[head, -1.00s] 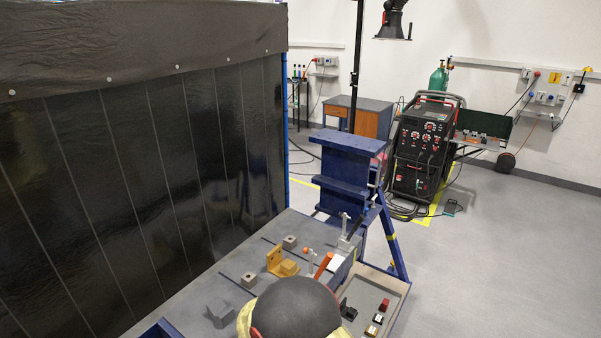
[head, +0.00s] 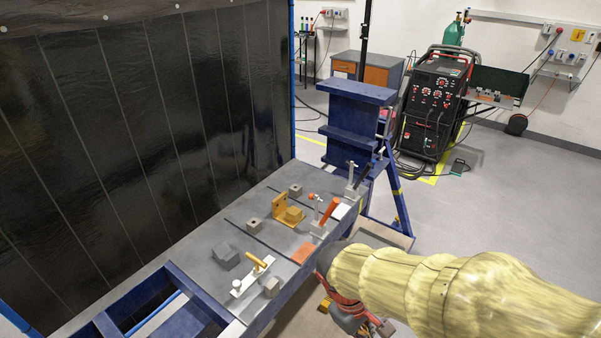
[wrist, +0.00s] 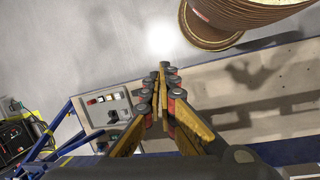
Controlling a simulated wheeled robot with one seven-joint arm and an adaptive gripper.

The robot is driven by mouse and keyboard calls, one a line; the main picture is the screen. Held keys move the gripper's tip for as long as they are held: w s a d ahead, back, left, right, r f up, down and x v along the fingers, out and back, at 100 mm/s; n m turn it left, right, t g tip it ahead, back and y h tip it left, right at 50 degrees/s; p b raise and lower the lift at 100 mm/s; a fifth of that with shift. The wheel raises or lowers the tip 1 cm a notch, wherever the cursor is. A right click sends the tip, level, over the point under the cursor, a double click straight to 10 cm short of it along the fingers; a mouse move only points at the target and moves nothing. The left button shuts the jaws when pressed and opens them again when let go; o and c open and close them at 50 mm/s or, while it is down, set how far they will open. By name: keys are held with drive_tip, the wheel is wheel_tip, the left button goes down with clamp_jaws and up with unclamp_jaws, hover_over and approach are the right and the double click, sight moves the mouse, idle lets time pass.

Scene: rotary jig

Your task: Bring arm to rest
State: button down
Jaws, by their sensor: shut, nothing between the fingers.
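My arm, in a pale yellow sleeve, reaches in from the right of the head view. Its dark wrist bends down beside the front edge of the grey jig table (head: 215,228). My gripper (wrist: 161,92) shows in the wrist view with its yellow fingers together and nothing between them. In the head view it hangs low at the table's near side, partly hidden by the arm. On the table stand an orange-yellow angle bracket with a block (head: 287,212), a red-handled clamp (head: 325,214) and a clamp with a yellow handle (head: 250,277).
A button box (wrist: 108,112) sits on the beige shelf (wrist: 235,105) by the table. A blue stand (head: 352,125) is at the table's far end. A black welding machine (head: 432,105) stands behind. A dark curtain (head: 130,140) closes the left. Floor at right is open.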

drive_tip(key=s+d+r+m+t+y+b, duration=0.3)
drive_tip(key=s+d+r+m+t+b, duration=0.1)
drive_tip(key=r, duration=0.5)
drive_tip(key=m+t+b, duration=0.1)
drive_tip(key=m+b, duration=0.1)
drive_tip(key=m, duration=0.1)
drive_tip(key=shift+s+d+m+t, duration=0.2)
drive_tip(key=shift+s+m+t, duration=0.1)
drive_tip(key=shift+m+t, duration=0.1)
